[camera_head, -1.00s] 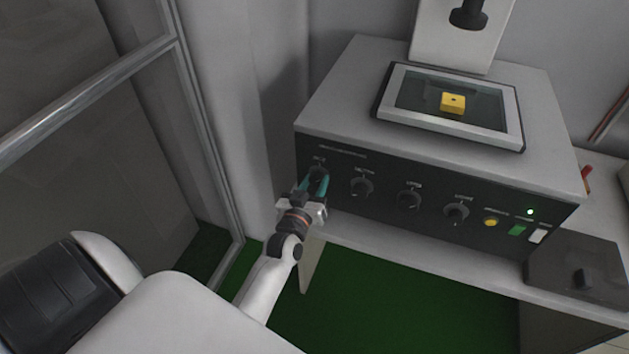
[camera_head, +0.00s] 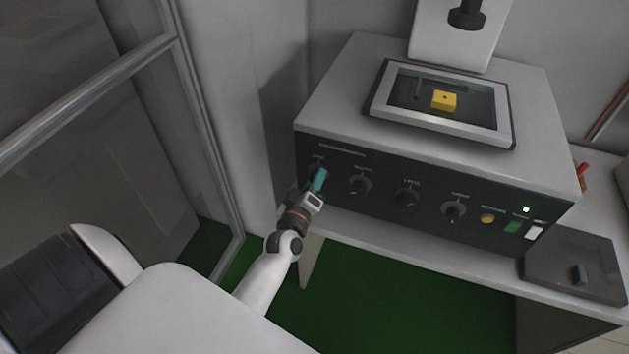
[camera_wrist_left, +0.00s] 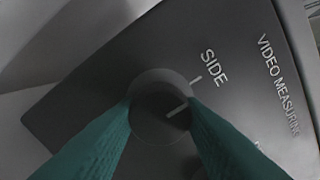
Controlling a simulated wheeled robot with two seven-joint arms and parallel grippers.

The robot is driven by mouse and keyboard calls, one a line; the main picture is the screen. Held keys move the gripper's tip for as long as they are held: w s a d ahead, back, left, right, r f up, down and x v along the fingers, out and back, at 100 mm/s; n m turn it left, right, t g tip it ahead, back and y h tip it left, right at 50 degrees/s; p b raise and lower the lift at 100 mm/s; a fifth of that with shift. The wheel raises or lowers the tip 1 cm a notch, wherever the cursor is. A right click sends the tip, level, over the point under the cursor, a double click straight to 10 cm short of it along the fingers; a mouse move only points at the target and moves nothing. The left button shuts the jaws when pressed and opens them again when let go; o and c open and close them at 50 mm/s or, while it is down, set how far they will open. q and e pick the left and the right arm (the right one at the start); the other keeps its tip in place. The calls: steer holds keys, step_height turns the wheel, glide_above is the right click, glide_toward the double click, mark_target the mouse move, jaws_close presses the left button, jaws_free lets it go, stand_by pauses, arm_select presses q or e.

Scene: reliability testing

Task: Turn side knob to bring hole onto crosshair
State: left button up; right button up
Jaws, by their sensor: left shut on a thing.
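The side knob (camera_wrist_left: 157,112) is a round dark dial with a white pointer line, under the word SIDE in the left wrist view. My left gripper (camera_head: 319,180) has its teal fingers on either side of this knob, shut on it at the left end of the front panel; the fingers mostly hide the knob in the head view. The yellow block (camera_head: 443,101) with a small dark hole lies on the glass of the framed stage (camera_head: 500,132) on top of the machine. No crosshair can be made out. My right gripper is not in view.
More knobs (camera_head: 360,184) stand to the right on the front panel, then a yellow button (camera_head: 487,218) and green and white switches. The black viewing head (camera_head: 467,17) hangs behind the stage. A dark box (camera_head: 575,268) sits at the right. A glass partition (camera_head: 190,100) stands at the left.

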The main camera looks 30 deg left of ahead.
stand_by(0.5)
arm_select(q)
steer(key=o, duration=1)
steer(key=shift+b+v, duration=0.9)
steer(key=shift+v, duration=5.1)
